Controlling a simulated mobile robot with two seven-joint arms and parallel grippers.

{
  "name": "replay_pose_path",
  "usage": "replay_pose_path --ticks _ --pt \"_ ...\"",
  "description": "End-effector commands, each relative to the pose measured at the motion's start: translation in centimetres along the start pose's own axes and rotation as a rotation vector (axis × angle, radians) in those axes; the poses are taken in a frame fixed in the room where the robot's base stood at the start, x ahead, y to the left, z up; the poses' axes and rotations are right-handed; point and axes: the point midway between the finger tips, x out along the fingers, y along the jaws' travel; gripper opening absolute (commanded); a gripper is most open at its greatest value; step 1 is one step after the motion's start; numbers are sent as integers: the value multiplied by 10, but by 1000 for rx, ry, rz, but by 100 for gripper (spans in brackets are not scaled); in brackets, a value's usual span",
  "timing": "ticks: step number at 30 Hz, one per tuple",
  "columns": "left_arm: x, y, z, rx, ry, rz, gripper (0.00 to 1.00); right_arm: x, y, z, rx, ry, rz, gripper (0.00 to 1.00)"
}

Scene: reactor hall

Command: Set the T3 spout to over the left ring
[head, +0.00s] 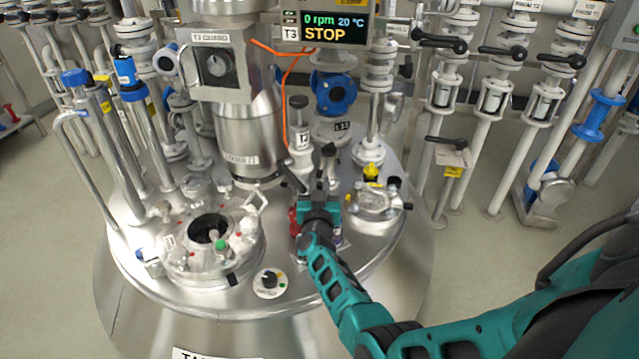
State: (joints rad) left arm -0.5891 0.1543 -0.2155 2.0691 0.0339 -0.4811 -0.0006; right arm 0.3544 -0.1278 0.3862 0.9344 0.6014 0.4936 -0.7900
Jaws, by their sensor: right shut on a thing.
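My right gripper (325,172) reaches over the vessel lid from the lower right. A red part (293,220) shows at the wrist's left side. I cannot make out the left ring or which way the spout points. My left gripper is not in view.
A round manway (170,262) with a dark opening sits left on the steel lid (330,275). A dial (269,281) lies in front. A small clamped port (375,208) is close right of the gripper. The T3 display (325,27) reads STOP, 0 rpm. Pipes and valves crowd behind.

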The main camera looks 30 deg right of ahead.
Motion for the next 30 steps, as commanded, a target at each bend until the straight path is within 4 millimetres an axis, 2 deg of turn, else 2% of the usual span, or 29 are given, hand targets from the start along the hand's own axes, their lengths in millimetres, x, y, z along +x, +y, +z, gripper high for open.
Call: replay_pose_path --ticks 10,11,16,30 --pt "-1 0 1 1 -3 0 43 -1 -2 0 -2 0 11 0" --pt "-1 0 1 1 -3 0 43 -1 -2 0 -2 0 10 23" --pt "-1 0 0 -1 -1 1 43 -1 -2 0 -2 0 10 38" --pt "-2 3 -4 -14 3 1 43 -2 0 0 -2 -1 9 38"
